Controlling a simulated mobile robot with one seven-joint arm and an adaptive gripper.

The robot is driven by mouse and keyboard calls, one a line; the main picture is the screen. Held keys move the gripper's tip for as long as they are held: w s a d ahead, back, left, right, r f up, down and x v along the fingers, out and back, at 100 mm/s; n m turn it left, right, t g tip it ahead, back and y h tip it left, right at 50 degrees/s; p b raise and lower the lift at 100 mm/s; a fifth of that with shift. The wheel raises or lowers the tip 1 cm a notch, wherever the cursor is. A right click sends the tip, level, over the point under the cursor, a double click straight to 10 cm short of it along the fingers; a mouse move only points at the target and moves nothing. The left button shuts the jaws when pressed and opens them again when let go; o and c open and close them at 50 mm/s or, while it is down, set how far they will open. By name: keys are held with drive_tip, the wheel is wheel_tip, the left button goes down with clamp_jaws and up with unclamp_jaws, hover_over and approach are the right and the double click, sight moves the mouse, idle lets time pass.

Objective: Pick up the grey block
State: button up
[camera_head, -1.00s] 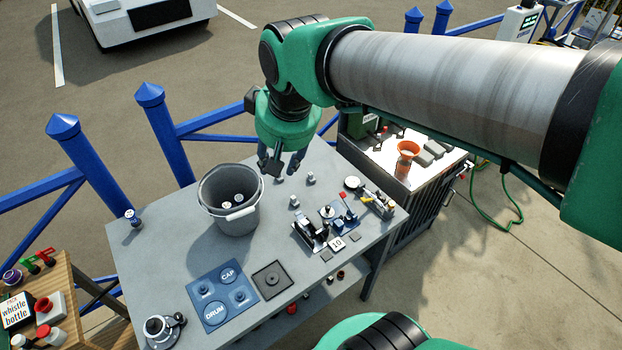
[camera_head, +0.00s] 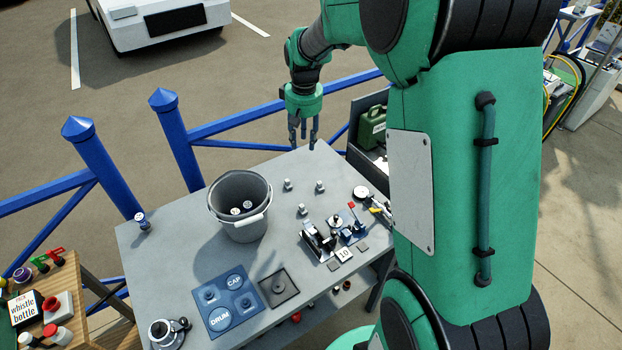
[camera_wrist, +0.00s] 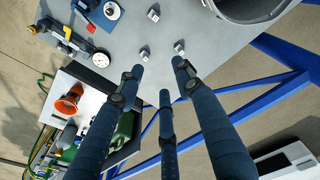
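Three small grey block-like pieces stand apart on the grey table (camera_head: 185,260), right of the bucket: a left one (camera_head: 287,184), a right one (camera_head: 319,187) and a nearer one (camera_head: 302,209). They look alike, and I cannot tell which is the task's grey block. All three show in the wrist view, near the fingertips in the picture (camera_wrist: 179,47). My gripper (camera_head: 303,138) hangs above the table's far edge, beyond the pieces. Its three fingers (camera_wrist: 158,80) are spread open with nothing between them.
A grey bucket (camera_head: 240,228) holding round pale pieces stands left of the pieces. A small mechanism (camera_head: 320,240) and a dial gauge (camera_head: 361,193) stand nearer and right. A blue DRUM/CAP board (camera_head: 222,300) lies in front. Blue railing (camera_head: 240,125) runs behind the table.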

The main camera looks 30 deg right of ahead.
drive_tip(key=w+d+f, duration=0.2)
drive_tip(key=d+f, duration=0.3)
drive_tip(key=f, duration=0.1)
drive_tip(key=w+d+f+g, duration=0.1)
drive_tip(key=w+d+f, duration=0.1)
drive_tip(key=d+f, duration=0.2)
wheel_tip(320, 180, down, 4)
drive_tip(key=shift+w+d+r, duration=0.2)
drive_tip(key=shift+w+d, duration=0.1)
drive_tip(key=shift+d, duration=0.1)
drive_tip(key=shift+f, duration=0.15)
drive_tip(key=b, duration=0.1)
hover_over(319, 182)
drive_tip(key=shift+f, duration=4.15)
drive_tip(key=shift+f, duration=0.1)
drive_tip(key=shift+f+b, duration=0.6)
drive_tip(key=shift+f, duration=1.9)
drive_tip(key=shift+s, duration=0.1)
clamp_jaws()
